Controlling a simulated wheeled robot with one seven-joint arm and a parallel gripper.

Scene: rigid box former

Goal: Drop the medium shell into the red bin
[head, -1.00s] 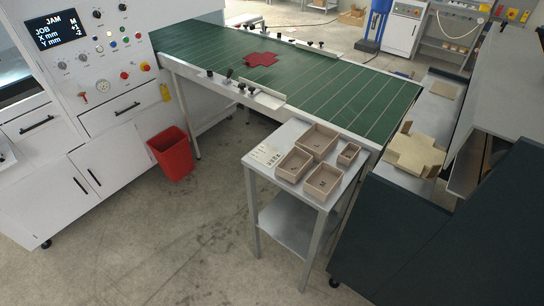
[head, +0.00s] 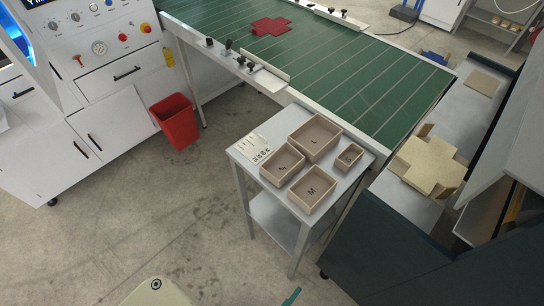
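The medium shell (head: 312,189) is an open tan box marked M. It sits upright on the small grey side table (head: 242,150), at the front of a group of similar boxes. The red bin (head: 176,122) stands on the floor to the left, beside the white machine cabinet. Its inside is mostly hidden by its wall. My gripper does not show; only a pale rounded part, likely of my arm, enters at the bottom edge.
Next to the shell are a larger box marked L (head: 315,136), a small box marked S (head: 348,158) and another box (head: 283,166) with an unclear mark. A label card (head: 256,149) lies at left. Floor between bin and table is clear.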

